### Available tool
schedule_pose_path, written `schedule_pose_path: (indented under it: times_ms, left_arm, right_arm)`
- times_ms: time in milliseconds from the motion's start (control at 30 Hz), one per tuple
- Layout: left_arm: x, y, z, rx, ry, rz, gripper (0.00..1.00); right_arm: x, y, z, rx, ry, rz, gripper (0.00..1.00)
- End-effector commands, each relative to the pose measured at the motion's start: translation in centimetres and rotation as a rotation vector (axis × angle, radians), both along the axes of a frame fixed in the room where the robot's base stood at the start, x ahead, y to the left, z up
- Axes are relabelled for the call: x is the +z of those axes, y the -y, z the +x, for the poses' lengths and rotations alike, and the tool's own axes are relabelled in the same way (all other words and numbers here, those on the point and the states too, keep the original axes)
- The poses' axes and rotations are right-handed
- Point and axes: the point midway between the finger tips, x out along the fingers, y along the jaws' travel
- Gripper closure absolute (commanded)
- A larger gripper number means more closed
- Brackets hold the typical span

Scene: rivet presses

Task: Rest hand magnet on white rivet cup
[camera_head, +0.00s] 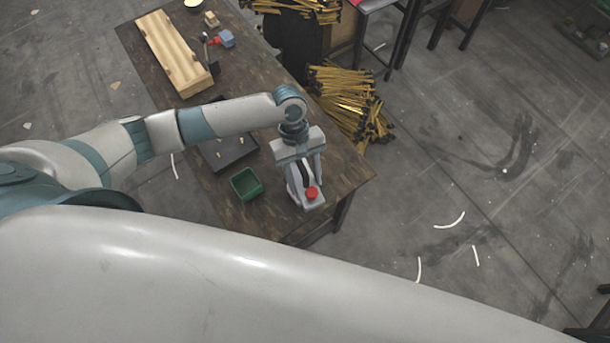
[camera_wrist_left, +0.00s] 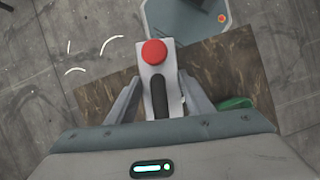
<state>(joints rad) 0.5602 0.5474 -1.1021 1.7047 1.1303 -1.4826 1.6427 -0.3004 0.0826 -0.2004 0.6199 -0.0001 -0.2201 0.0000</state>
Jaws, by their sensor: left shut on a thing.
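My left gripper (camera_head: 304,182) is shut on the hand magnet, a pale grey body with a black grip and a red knob (camera_head: 311,192). It is over the right front part of the table. In the left wrist view the magnet (camera_wrist_left: 155,75) sits between the two fingers of the gripper (camera_wrist_left: 160,100), red knob pointing away. A pale round cup (camera_head: 192,3) with a yellowish inside, cut by the top edge of the head view, may be the white rivet cup. It is far from the gripper. My right gripper is not in view.
A green bin (camera_head: 245,184) stands just left of the gripper, with a dark tray (camera_head: 229,150) behind it. A wooden plank (camera_head: 172,52), a blue-grey block (camera_head: 227,38) and a small wooden block (camera_head: 211,19) are at the table's far end. Bare tabletop (camera_head: 265,75) lies between.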

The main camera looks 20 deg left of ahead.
Motion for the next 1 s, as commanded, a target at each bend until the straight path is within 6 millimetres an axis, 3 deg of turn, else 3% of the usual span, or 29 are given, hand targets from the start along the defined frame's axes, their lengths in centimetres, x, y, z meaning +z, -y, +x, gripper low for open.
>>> schedule_pose_path:
  times_ms: [400, 900, 933, 1000]
  left_arm:
    - [-2.7, 0.1, 0.1, 0.000, 0.001, -0.002, 0.93]
    - [-3.1, 0.0, 0.0, -0.001, 0.002, -0.002, 0.93]
    - [-3.1, 0.1, 0.1, -0.001, 0.002, -0.002, 0.46]
    - [-3.1, 0.0, 0.0, 0.000, 0.001, -0.002, 0.32]
  right_arm:
    - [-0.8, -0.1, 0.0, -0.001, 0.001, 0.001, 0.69]
    - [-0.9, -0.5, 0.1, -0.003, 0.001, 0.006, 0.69]
    - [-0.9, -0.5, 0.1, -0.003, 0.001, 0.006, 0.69]
    - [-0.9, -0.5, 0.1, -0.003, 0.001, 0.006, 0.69]
